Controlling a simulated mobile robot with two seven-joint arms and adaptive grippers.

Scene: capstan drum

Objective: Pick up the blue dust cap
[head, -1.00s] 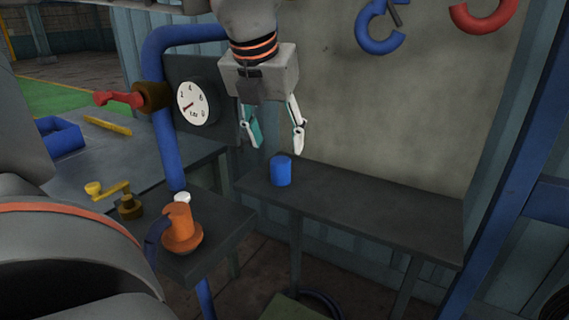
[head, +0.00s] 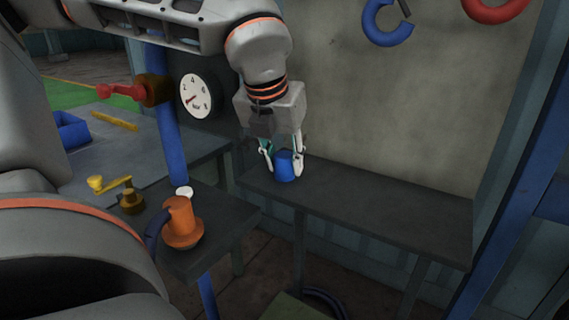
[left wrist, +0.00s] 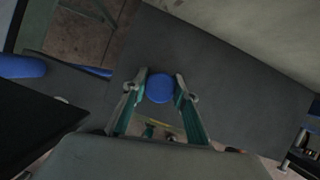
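The blue dust cap (head: 285,167) is a short blue cylinder at the left end of the narrow dark bench. My left gripper (head: 285,172) points down over it, with one finger on each side. In the left wrist view the round top of the cap (left wrist: 160,88) sits between the fingertips (left wrist: 160,84), which appear to touch its sides. The gripper looks shut on the cap. The cap is at the bench surface; I cannot tell whether there is a gap beneath it. My right gripper is not in view.
The bench (head: 400,215) is clear to the right of the cap. A wall stands close behind. To the left are a blue pipe (head: 171,150) with a red-handled valve (head: 122,92), a gauge (head: 195,95), and a small table with an orange part (head: 181,222).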

